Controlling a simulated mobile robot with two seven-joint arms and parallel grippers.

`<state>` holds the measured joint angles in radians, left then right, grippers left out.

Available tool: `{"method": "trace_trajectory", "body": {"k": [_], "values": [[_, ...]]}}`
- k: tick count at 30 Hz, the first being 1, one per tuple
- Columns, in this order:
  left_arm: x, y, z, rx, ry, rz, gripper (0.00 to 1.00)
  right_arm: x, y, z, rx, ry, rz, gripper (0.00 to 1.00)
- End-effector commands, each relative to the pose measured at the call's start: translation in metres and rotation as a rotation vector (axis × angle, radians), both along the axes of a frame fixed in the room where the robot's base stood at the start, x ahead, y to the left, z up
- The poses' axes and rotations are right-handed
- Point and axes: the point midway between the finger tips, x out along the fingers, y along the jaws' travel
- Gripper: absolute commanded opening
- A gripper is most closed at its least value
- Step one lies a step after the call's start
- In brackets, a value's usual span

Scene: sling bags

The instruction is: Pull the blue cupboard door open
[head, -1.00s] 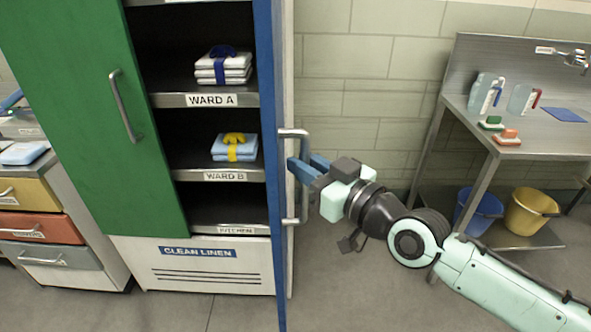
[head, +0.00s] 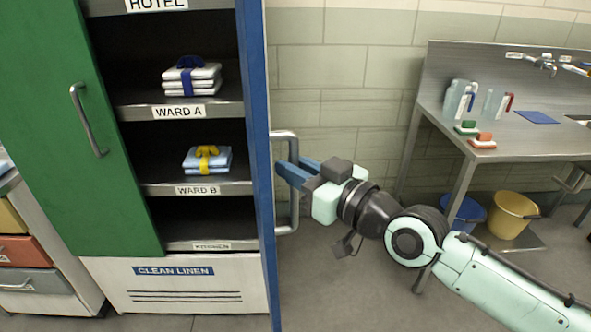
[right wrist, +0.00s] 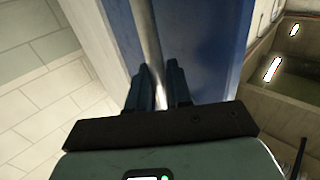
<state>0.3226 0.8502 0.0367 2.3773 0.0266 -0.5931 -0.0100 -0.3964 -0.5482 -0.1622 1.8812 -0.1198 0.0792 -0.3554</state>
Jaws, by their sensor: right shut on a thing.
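The blue cupboard door (head: 257,150) stands open, swung out at the right side of the cupboard, and I see it nearly edge-on. Its grey bar handle (head: 294,215) sticks out on the door's right side. My right gripper (head: 283,172) reaches in from the right and is shut on the upright bar of the handle. In the right wrist view, the handle bar (right wrist: 146,35) runs down between the two dark fingers (right wrist: 158,88), with the blue door face (right wrist: 210,45) just behind. The contact spot is partly hidden by the fingers. My left gripper is not in view.
The green door (head: 75,130) covers the cupboard's left part. Open shelves hold a white bundle (head: 192,78) and a blue bundle (head: 207,160). A steel sink table (head: 545,145) with buckets (head: 510,217) under it stands right. The floor before the cupboard looks clear.

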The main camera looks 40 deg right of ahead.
Motion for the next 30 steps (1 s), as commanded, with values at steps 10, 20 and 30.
{"method": "trace_trajectory", "body": {"k": [10, 20, 30], "values": [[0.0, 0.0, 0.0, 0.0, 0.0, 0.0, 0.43, 0.001, -0.005, 0.003, 0.002, -0.011, -0.011, 0.37], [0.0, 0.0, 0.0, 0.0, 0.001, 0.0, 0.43, -0.004, -0.003, 0.003, 0.001, -0.009, -0.006, 0.37], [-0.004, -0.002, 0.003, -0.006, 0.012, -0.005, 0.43, -0.067, -0.014, 0.004, 0.002, -0.012, -0.008, 0.37]]}}
